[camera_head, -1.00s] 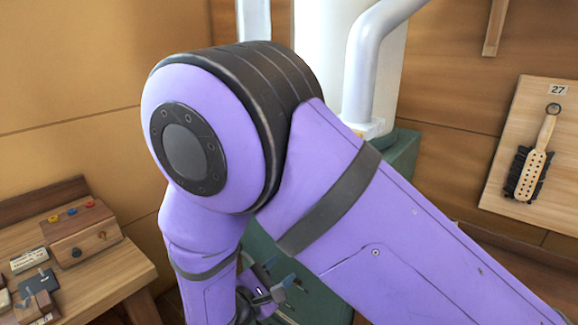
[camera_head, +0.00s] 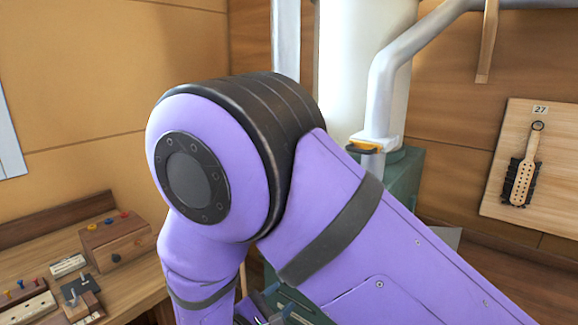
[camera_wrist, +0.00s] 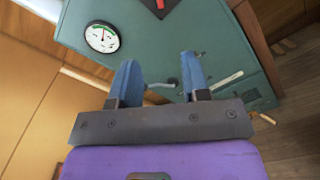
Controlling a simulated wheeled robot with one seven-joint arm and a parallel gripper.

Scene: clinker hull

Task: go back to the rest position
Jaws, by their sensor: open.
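My gripper (camera_wrist: 160,82) is open in the wrist view, its two blue fingers apart with nothing held between them. It is in front of a green cabinet (camera_wrist: 228,52) with a round white gauge (camera_wrist: 102,37). In the head view my purple arm fills the middle and hides most of the green cabinet (camera_head: 405,185). Only a small part of the gripper end shows low in the head view, mostly cut off by the bottom edge.
A wooden bench (camera_head: 135,283) at the left holds a wooden box with coloured knobs (camera_head: 115,240) and small items. A grey pipe (camera_head: 385,85) and white column (camera_head: 345,60) stand behind my arm. A brush (camera_head: 523,175) hangs on a board at the right.

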